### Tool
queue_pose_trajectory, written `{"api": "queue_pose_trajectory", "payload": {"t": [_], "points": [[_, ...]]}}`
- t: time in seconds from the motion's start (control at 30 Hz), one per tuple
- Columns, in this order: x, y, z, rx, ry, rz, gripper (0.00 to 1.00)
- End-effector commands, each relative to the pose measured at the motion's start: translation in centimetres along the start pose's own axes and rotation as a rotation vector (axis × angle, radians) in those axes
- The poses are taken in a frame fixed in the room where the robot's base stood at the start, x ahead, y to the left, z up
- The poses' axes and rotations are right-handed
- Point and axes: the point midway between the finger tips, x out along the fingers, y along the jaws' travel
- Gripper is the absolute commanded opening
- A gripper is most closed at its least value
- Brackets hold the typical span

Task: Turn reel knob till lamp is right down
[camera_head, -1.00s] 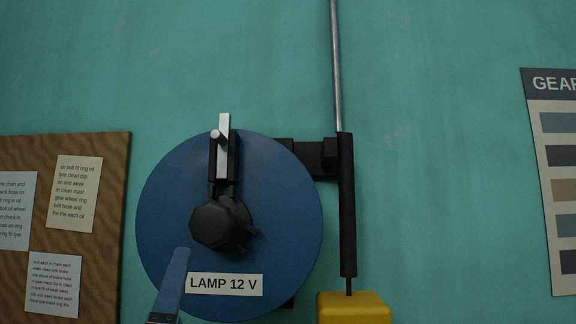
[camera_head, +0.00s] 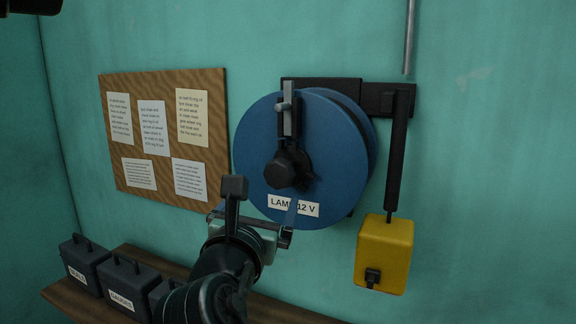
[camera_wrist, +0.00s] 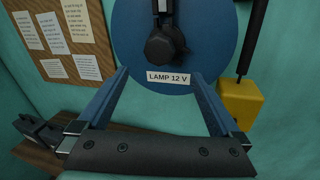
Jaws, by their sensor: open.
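A blue reel (camera_head: 262,130) with a "LAMP 12 V" label is mounted on the teal wall. A black tube (camera_head: 397,150) hangs right of the reel, above a yellow box (camera_head: 384,255); I cannot tell which part is the lamp. My gripper (camera_wrist: 160,73) is open and empty, its blue fingers spread on both sides of the label, below the hub.
A cork board (camera_head: 160,180) with several paper notes is left of the reel. A wooden shelf (camera_head: 150,258) with dark labelled boxes (camera_head: 125,283) is at lower left. A metal rod (camera_head: 410,35) runs up above the black tube. The wall right of the tube is clear.

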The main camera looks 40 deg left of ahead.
Motion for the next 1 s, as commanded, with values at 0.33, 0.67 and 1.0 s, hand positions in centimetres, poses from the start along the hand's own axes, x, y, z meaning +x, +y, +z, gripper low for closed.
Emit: {"api": "queue_pose_trajectory", "payload": {"t": [0.33, 0.67, 1.0], "points": [[5.2, 0.0, 0.4, 0.002, 0.001, -0.001, 1.0], [9.9, 0.1, 0.3, 0.003, 0.001, 0.0, 1.0], [12.2, 0.0, 0.1, 0.004, -0.002, 0.0, 1.0]]}}
